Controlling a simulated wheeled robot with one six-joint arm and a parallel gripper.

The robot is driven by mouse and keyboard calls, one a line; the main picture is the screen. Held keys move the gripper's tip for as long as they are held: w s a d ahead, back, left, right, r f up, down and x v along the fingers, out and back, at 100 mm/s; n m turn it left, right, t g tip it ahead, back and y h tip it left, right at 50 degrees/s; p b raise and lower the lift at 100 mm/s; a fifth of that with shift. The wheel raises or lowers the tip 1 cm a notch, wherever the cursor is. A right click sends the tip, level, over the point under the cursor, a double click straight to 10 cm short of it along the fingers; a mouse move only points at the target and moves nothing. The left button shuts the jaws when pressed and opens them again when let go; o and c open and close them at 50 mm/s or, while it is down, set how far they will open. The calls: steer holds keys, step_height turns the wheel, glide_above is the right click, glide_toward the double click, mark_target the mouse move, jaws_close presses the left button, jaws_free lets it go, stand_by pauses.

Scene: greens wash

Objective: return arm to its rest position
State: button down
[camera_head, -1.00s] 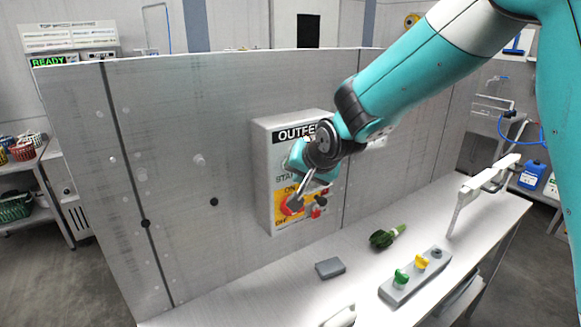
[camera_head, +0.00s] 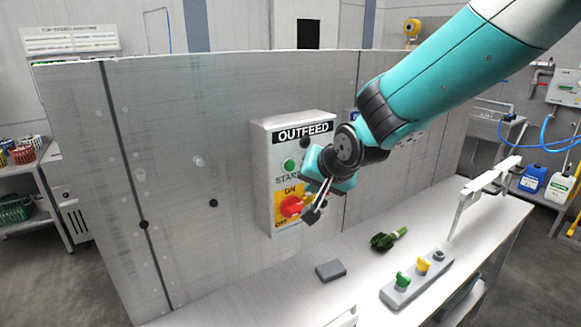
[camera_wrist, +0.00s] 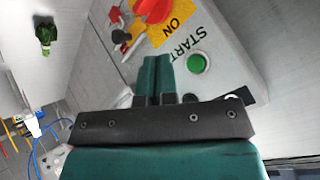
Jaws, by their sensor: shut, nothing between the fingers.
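My gripper (camera_head: 318,205) is shut and empty, in front of the outfeed control box and apart from it as far as I can tell. In the wrist view the two closed fingers (camera_wrist: 155,75) point at the box's lower part. The outfeed box (camera_head: 262,160) is on the steel wall panel. It carries a green start button (camera_head: 289,165) and a red rotary switch (camera_head: 291,206) on a yellow ON/OFF plate. In the wrist view the green button (camera_wrist: 196,63) and red switch (camera_wrist: 152,8) show beside the fingers. My gripper covers part of the box's lower right.
On the steel counter below lie a green leafy bunch (camera_head: 386,240), a grey block (camera_head: 330,270) and a grey panel (camera_head: 418,283) with green and yellow knobs. A white bracket (camera_head: 480,190) stands at the counter's right.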

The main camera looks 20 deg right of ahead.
steer(key=s+a+f+n+g+b, duration=0.1)
steer(key=s+n+g+b, duration=0.1)
steer(key=s, duration=0.7)
steer(key=s+a+f+n+g+y+b, duration=0.1)
steer(key=s+a+n+g+b, duration=0.1)
steer(key=s+n, duration=0.4)
steer(key=s+a+f+n+g+y+b, duration=0.1)
steer(key=s+n+g, duration=0.3)
steer(key=s, duration=0.9)
steer(key=shift+s+a+f+g+b, duration=0.3)
steer(key=shift+s+a+b, duration=0.1)
steer(key=shift+b, duration=0.2)
